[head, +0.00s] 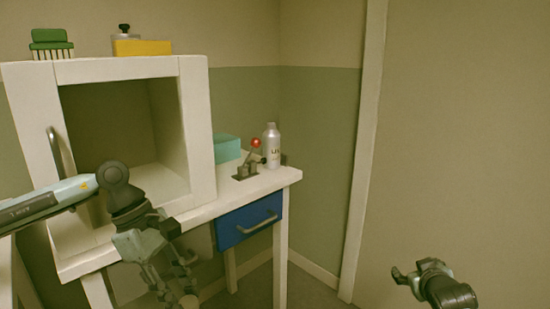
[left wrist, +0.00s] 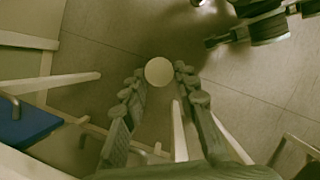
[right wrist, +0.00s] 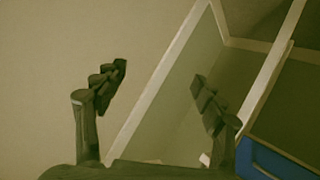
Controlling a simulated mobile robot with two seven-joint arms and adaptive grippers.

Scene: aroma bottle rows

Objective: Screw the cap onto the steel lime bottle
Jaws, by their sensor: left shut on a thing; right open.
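The steel bottle (head: 271,148) stands upright at the right end of the white table, with dark letters starting "LI" on its side and a narrow neck. A pale round cap (left wrist: 159,71) sits between the fingertips of my left gripper (head: 186,288), which is shut on it. The cap shows small in the head view (head: 189,301). This gripper points down in front of the table, below its top and well away from the bottle. My right gripper (head: 418,270) is open and empty at the lower right, far from the bottle. Its spread fingers show in the right wrist view (right wrist: 163,85).
A red-knobbed lever device (head: 250,163) and a teal box (head: 227,148) stand left of the bottle. A white open-fronted cabinet (head: 198,130) fills the table's left part. A green brush (head: 50,40) and yellow block (head: 142,47) lie on top. A blue drawer (head: 249,219) hangs below.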

